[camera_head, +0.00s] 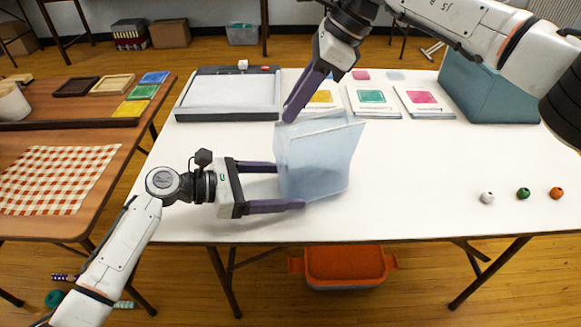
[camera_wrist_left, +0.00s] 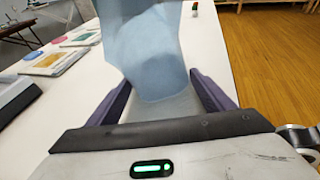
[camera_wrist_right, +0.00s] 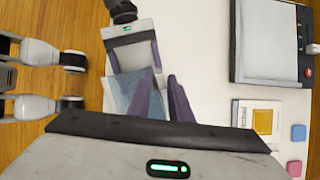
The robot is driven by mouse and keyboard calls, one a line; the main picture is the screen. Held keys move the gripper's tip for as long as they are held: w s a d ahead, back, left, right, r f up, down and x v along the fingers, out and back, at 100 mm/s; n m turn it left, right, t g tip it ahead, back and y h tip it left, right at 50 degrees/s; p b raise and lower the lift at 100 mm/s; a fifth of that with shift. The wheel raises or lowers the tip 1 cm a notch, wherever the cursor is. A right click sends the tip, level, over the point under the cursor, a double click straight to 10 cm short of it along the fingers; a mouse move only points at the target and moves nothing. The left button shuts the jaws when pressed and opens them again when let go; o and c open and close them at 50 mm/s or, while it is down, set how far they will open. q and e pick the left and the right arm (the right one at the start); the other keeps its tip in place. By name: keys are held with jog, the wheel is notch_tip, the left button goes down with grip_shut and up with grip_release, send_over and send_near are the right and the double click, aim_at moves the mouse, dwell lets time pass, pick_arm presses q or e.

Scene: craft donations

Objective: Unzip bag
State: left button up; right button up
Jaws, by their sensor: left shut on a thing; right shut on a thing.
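A pale blue, see-through bag (camera_head: 318,160) stands upright on the white table, its top edge leaning a little to the right. My left gripper (camera_head: 288,188) comes in from the left, with its fingers around the bag's lower part, shut on it. The bag also fills the upper middle of the left wrist view (camera_wrist_left: 155,55). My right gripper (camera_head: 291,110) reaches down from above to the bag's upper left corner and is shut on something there. In the right wrist view its fingers (camera_wrist_right: 158,82) overlap the bag (camera_wrist_right: 118,92). The zip and its pull cannot be made out.
A grey paper trimmer (camera_head: 228,94), several cards (camera_head: 424,113) and a teal box (camera_head: 490,85) stand along the back. Small white (camera_head: 487,197), green (camera_head: 523,193) and orange (camera_head: 557,193) balls lie at right. An orange bin (camera_head: 345,268) is below.

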pick_arm(q)
jog(key=shift+s+d, duration=0.15)
jog(key=shift+d, duration=0.05)
pick_arm(e)
jog(key=shift+w+a+f, duration=0.1)
jog(key=shift+a+f, duration=0.05)
jog(key=shift+f, duration=0.05)
jog(key=o, duration=0.8)
jog(key=shift+c, duration=0.2)
pick_arm(q)
jog(key=shift+c, duration=0.3)
pick_arm(e)
jog(key=shift+o, duration=0.6)
jog(key=shift+r, duration=0.1)
pick_arm(q)
jog(key=shift+a, duration=0.1)
pick_arm(e)
jog(key=c, duration=0.3)
jog(key=shift+c, duration=0.2)
jog(key=shift+r, duration=0.1)
pick_arm(q)
jog(key=shift+w, duration=0.2)
jog(key=shift+c, duration=0.5)
pick_arm(e)
jog(key=shift+r, duration=3.5)
pick_arm(q)
jog(key=o, duration=0.9)
